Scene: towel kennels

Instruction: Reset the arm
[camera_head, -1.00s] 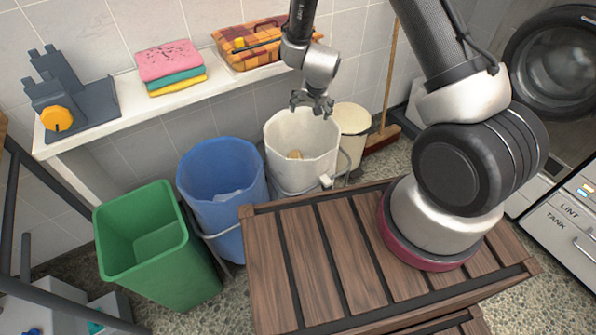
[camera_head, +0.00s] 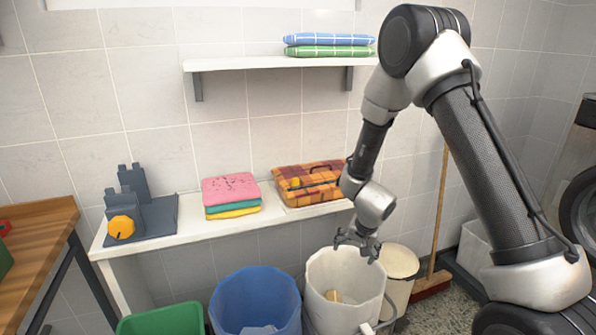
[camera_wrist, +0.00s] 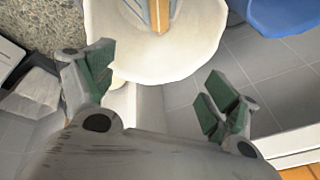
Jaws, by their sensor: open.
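My gripper (camera_head: 357,246) is above the white bin (camera_head: 345,290) in the head view, its fingers pointing down. In the wrist view my gripper (camera_wrist: 155,95) has its two green-padded fingers spread wide apart, with nothing between them. The white bin's rim (camera_wrist: 150,70) shows beyond the fingers in that view. A small tan item (camera_head: 333,296) lies inside the white bin. My arm reaches in from the right of the head view, bent at a high elbow.
A blue bin (camera_head: 256,300) and a green bin (camera_head: 162,322) stand left of the white one. A shelf (camera_head: 190,232) holds folded towels (camera_head: 231,195), a plaid item (camera_head: 308,183) and a grey fixture (camera_head: 150,215). A broom (camera_head: 436,270) leans at the right. An upper shelf (camera_head: 270,62) holds more towels.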

